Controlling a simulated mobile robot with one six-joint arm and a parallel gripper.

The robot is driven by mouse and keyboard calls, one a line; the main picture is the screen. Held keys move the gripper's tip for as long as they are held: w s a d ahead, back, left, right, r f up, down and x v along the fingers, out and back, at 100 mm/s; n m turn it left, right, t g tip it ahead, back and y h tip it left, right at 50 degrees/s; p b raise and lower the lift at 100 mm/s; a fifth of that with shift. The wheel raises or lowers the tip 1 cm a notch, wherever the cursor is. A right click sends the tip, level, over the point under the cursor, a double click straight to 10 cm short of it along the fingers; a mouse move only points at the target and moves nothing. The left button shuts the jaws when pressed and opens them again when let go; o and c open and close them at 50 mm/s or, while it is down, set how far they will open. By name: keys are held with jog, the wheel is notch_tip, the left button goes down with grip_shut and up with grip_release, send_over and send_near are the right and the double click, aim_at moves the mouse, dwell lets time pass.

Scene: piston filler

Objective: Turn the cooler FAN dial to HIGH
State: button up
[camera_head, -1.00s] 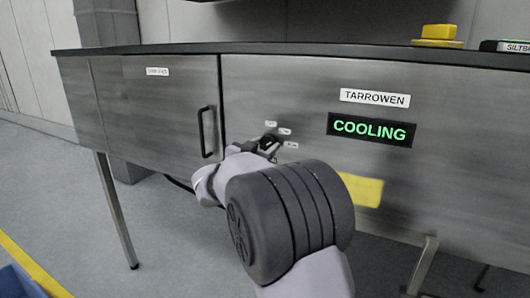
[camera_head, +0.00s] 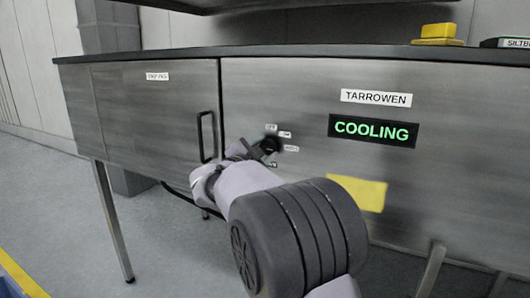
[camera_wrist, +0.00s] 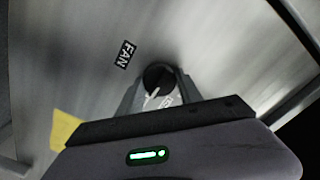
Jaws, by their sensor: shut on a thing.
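The FAN dial is a round black knob (camera_head: 270,145) on the steel front of the cooler, with small white labels around it. In the wrist view the dial (camera_wrist: 158,75) sits between the two jaws. A white pointer line on it points down and left in that picture. The black FAN label (camera_wrist: 125,54) is to its upper left. A small white label (camera_wrist: 167,101) shows between the jaws, partly hidden. I cannot tell which setting the pointer marks.
A lit COOLING display (camera_head: 373,130) and a TARROWEN plate (camera_head: 376,98) are right of the dial. A vertical door handle (camera_head: 206,137) stands close on the left. A yellow patch (camera_head: 357,192) is lower right. The floor below is open.

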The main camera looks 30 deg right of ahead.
dwell(0.4)
jog(key=o, duration=1.4)
jog(key=shift+c, duration=0.2)
jog(key=p+v, duration=0.3)
jog(key=v, duration=1.4)
jog(key=shift+s, duration=0.2)
jog(key=shift+a, duration=0.15)
